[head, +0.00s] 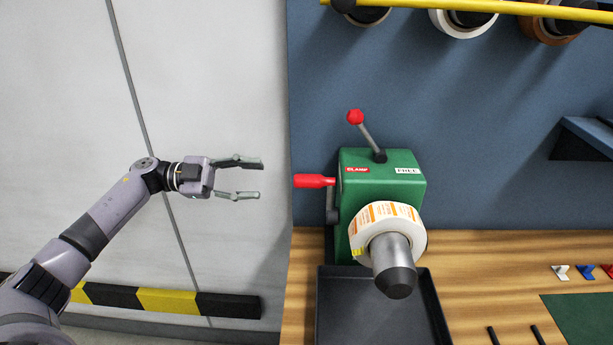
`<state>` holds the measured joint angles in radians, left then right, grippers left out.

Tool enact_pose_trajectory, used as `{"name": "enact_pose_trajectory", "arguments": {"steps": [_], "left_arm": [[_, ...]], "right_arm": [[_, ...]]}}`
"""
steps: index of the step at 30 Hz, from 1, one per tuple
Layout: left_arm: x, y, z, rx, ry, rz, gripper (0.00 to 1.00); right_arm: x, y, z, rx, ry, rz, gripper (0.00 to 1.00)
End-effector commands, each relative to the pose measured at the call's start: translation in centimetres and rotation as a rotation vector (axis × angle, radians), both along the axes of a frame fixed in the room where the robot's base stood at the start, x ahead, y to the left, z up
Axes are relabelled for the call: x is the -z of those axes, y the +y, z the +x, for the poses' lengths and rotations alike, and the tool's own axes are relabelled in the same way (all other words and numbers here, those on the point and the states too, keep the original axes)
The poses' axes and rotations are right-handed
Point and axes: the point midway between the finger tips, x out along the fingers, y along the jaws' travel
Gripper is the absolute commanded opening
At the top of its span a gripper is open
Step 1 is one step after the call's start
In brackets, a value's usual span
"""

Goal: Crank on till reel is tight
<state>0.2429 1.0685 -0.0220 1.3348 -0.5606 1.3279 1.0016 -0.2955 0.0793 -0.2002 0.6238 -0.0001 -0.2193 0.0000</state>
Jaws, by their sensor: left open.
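The green rewinder (400,180) stands on the wooden bench against the blue wall. Its crank has a red handle (313,181) that sticks out to the left, on a dark arm at the machine's left side. A lever with a red knob (355,117) rises from the top and leans left, toward the red "CLAMP" label (357,169); a white "FREE" label (408,170) is on the right. The white and orange label reel (390,222) sits around a grey spindle (393,262). My left gripper (261,179) is open and empty, left of the crank handle and apart from it. My right gripper is not in view.
A black tray (434,311) lies below the reel. Small white, blue and red pieces (586,272) and a green mat (580,319) are at the right. Rolls hang under a yellow bar (480,6) above.

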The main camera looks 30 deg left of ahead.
Motion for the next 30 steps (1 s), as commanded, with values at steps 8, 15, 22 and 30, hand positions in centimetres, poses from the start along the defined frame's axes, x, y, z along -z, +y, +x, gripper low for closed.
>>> {"name": "enact_pose_trajectory", "arguments": {"steps": [8,15,22,30], "left_arm": [[-0.4,-5.7,2.7,0.002,-0.002,-0.004,0.45],[-0.2,-9.2,4.4,0.0,-0.001,-0.001,0.45],[0.0,-10.3,4.9,-0.001,0.0,0.0,0.45],[0.0,-10.4,5.0,-0.001,0.0,0.001,0.43]], "right_arm": [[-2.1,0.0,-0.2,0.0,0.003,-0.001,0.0],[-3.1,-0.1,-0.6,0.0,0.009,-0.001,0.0],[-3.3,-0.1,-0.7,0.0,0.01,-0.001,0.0],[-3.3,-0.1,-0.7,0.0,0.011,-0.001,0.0]]}}
